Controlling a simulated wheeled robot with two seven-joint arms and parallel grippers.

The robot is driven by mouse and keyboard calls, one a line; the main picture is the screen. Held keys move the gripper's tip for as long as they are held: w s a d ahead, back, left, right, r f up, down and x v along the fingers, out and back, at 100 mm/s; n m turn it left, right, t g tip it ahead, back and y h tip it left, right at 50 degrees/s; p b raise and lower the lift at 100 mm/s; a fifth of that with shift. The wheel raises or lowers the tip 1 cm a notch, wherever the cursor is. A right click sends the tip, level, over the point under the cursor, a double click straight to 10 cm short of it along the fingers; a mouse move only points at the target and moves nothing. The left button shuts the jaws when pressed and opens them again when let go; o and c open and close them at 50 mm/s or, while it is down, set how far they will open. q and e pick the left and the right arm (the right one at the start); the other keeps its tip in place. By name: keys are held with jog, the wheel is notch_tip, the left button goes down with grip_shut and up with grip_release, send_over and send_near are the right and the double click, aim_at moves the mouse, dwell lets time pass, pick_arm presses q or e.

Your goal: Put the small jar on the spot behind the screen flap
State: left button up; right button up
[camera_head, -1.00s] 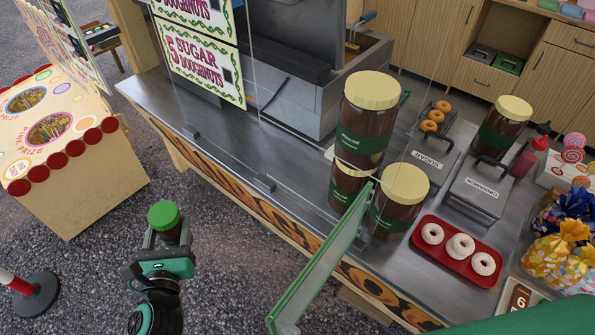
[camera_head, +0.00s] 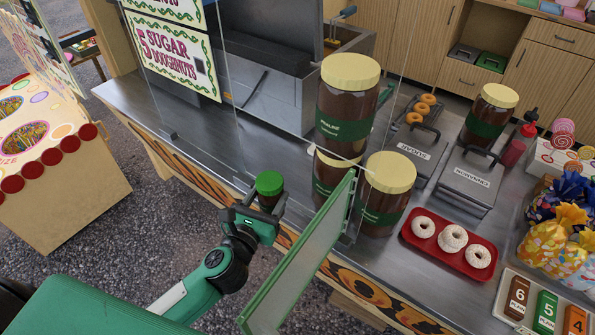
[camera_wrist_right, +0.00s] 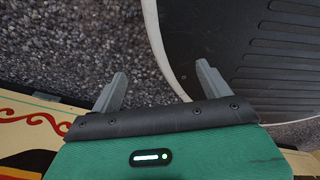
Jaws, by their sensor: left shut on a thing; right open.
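The small jar (camera_head: 268,199), brown with a green lid, is upright in my left gripper (camera_head: 262,212). The gripper is shut on it at the counter's front edge, left of the screen flap. The screen flap (camera_head: 302,262) is a translucent panel in a green frame, standing out from the counter front. The spot behind it is not visible; the flap and large jars cover that area. My right gripper (camera_wrist_right: 160,88) is open and empty over gravel in the right wrist view; it is not in the head view.
Large brown jars with cream lids (camera_head: 348,75) are stacked just behind the flap. A clear upright screen (camera_head: 285,100) stands along the counter. A red tray (camera_head: 411,241) of white doughnuts lies to the right. The metal counter (camera_head: 215,150) left of the jars is mostly bare.

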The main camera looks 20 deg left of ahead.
aim_at(278, 177)
pick_arm(q)
jog(key=w, duration=0.4)
jog(key=w+p, duration=0.1)
jog(key=w, duration=0.1)
jog(key=shift+d+r, duration=0.2)
jog(key=shift+r, duration=0.1)
jog(key=w+f, duration=0.1)
jog(key=w, duration=0.2)
jog(key=w+f, duration=0.1)
jog(key=w, duration=0.3)
jog(key=w+d+f, duration=0.1)
jog(key=w, duration=0.2)
jog(key=shift+w+f+p, duration=0.3)
jog(key=shift+f, duration=0.05)
pick_arm(e)
jog(key=shift+s+r, duration=0.7)
jog(key=shift+r, duration=0.15)
pick_arm(q)
jog(key=shift+f, duration=0.1)
pick_arm(e)
jog(key=shift+d, duration=0.1)
pick_arm(q)
jog(key=shift+f, duration=0.15)
jog(key=o, duration=1.4)
pick_arm(e)
jog(key=shift+f, duration=0.1)
